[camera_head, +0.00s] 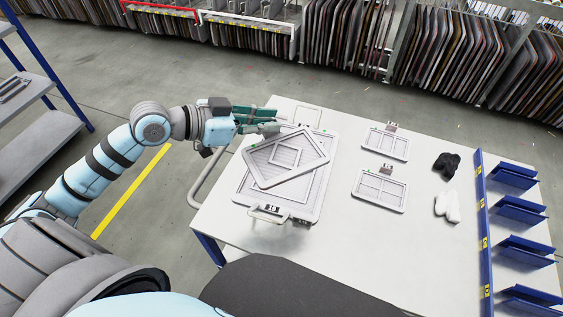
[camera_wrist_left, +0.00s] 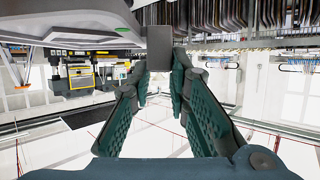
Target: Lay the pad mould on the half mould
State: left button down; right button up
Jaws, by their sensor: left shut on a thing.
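The pad mould (camera_head: 288,160), a light grey rectangular plate with a ribbed middle and dark edge, is over the half mould, turned at an angle to it. The half mould (camera_head: 302,211) is a larger pale plate on the table, mostly covered by the pad mould. I cannot tell whether the two touch. My left gripper (camera_head: 272,121) is at the pad mould's far left edge. In the left wrist view its green fingers (camera_wrist_left: 160,85) close on a dark grey block (camera_wrist_left: 160,47), with the grey plate's underside at upper left. My right gripper is not in view.
The white table (camera_head: 335,245) also holds two smaller framed plates (camera_head: 386,143) (camera_head: 379,190), black gloves (camera_head: 446,163) and white gloves (camera_head: 447,206). A blue rack (camera_head: 485,225) edges its right side. The table's middle front is clear. Racks of upright boards stand behind.

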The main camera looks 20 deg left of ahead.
pick_arm(q)
jog(key=w+a+f+n+t+y+b, duration=0.1)
jog(key=w+a+f+n+y, duration=0.1)
jog(key=w, duration=0.3)
jog(key=w+a+f+n+t+y+b, duration=0.1)
jog(key=w+a+f+n+y+b, duration=0.15)
jog(key=w, duration=0.25)
notch_tip(320, 180, down, 19)
jog(key=b, duration=0.4)
jog(key=shift+s, duration=0.15)
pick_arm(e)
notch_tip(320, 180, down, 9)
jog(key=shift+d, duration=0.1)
pick_arm(q)
jog(key=c, duration=1.8)
grip_release()
jog(key=shift+f, duration=0.1)
jog(key=shift+o, duration=1.3)
